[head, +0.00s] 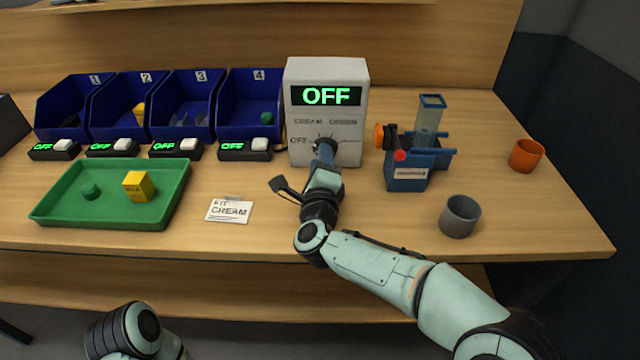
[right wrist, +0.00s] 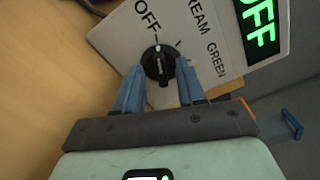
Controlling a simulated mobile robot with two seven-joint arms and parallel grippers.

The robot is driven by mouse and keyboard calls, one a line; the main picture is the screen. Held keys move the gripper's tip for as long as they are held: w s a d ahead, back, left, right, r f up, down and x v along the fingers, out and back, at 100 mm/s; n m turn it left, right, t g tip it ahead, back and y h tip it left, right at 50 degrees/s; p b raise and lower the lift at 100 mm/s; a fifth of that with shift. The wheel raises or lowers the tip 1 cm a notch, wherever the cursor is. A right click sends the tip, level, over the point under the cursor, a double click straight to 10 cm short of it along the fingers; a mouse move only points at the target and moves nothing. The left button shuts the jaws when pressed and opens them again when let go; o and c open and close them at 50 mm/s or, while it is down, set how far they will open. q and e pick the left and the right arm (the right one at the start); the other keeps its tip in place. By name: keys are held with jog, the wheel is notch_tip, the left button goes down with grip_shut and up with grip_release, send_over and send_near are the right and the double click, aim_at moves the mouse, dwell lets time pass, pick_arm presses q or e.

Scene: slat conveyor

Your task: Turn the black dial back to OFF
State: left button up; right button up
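The black dial (right wrist: 158,63) is on the front of the white panel box (head: 326,78), below the printed words OFF, CREAM and GREEN. In the right wrist view its white mark appears to point towards the tick by OFF. The box's display (head: 326,96) reads OFF in green. My right gripper (right wrist: 160,76) is open, with its blue fingertips on either side of the dial; I cannot tell whether they touch it. In the head view my right gripper (head: 325,150) largely hides the dial. My left gripper is out of view; only part of my left arm shows at the bottom left.
Blue numbered bins (head: 248,98) with small OFF displays stand left of the box. A green tray (head: 60,205) holds a yellow box and a green piece. A CREAM card (head: 229,211) lies in front. At right are a blue device (head: 408,178), grey cup (head: 460,216) and orange cup (head: 526,155).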

jog(key=s, duration=1.2)
